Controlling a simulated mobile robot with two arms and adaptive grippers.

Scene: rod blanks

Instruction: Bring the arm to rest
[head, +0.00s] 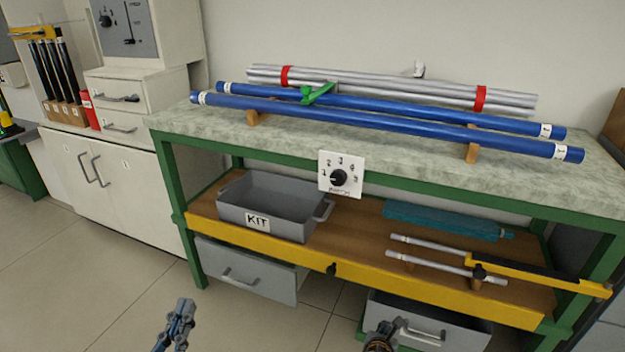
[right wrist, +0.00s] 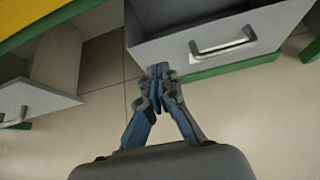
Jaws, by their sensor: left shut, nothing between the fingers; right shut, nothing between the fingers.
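My left gripper (head: 183,308) shows at the bottom of the head view, left of centre, in front of the bench. Its fingers are together with nothing between them. My right gripper (head: 392,326) is at the bottom edge of the head view, in front of the lower right drawer, and partly cut off. In the right wrist view my right gripper (right wrist: 162,72) has its fingertips together and empty, with the floor and a drawer front beyond it. The rest of both arms is out of view.
A green-framed bench (head: 172,215) carries two blue rods (head: 380,124) and a strapped silver bundle (head: 390,92). Its shelf holds a grey KIT tray (head: 285,225). The left drawer (head: 240,273) and right drawer (head: 440,325) are below. Floor in front is clear.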

